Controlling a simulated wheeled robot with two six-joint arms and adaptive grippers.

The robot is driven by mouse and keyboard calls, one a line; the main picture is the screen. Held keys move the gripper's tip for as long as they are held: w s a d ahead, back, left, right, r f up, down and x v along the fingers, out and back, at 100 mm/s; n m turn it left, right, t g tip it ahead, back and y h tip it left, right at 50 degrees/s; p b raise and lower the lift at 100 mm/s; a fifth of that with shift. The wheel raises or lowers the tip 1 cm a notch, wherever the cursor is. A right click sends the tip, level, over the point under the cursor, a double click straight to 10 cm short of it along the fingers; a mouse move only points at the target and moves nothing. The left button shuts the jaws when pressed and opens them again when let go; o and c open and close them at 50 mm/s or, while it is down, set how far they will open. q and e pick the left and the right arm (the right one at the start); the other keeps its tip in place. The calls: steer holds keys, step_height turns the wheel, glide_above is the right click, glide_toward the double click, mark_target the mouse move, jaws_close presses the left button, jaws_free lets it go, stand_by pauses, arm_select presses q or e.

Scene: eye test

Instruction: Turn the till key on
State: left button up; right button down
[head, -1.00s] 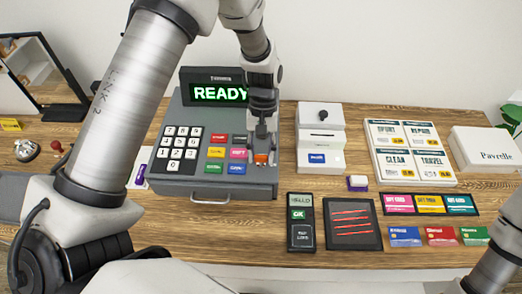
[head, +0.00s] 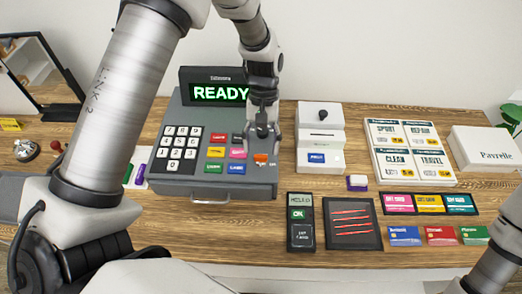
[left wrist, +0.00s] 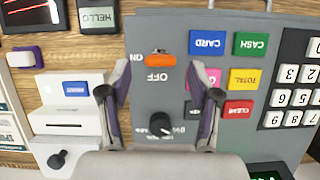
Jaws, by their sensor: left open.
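The till (head: 212,192) stands on the counter, its display (head: 220,93) lit with READY. Its orange key (head: 261,158) sits at the lower right of the front panel. In the left wrist view the key (left wrist: 160,59) lies crosswise, with ON printed by its left end and OFF just below it. My left gripper (head: 263,143) is open and empty just above the key. In the left wrist view its fingers (left wrist: 158,82) stand apart on either side of the key's line, with tips short of it. My right gripper is out of view.
Coloured buttons (head: 237,153) and a white keypad (head: 180,148) lie left of the key. A black knob (left wrist: 160,124) shows in the left wrist view. A white printer-like box (head: 320,138) stands right of the till. A card terminal (head: 300,222) and dark tray (head: 352,222) lie in front.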

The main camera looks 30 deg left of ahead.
arm_select(q)
steer(key=v, duration=0.9)
steer(key=shift+r, duration=0.25)
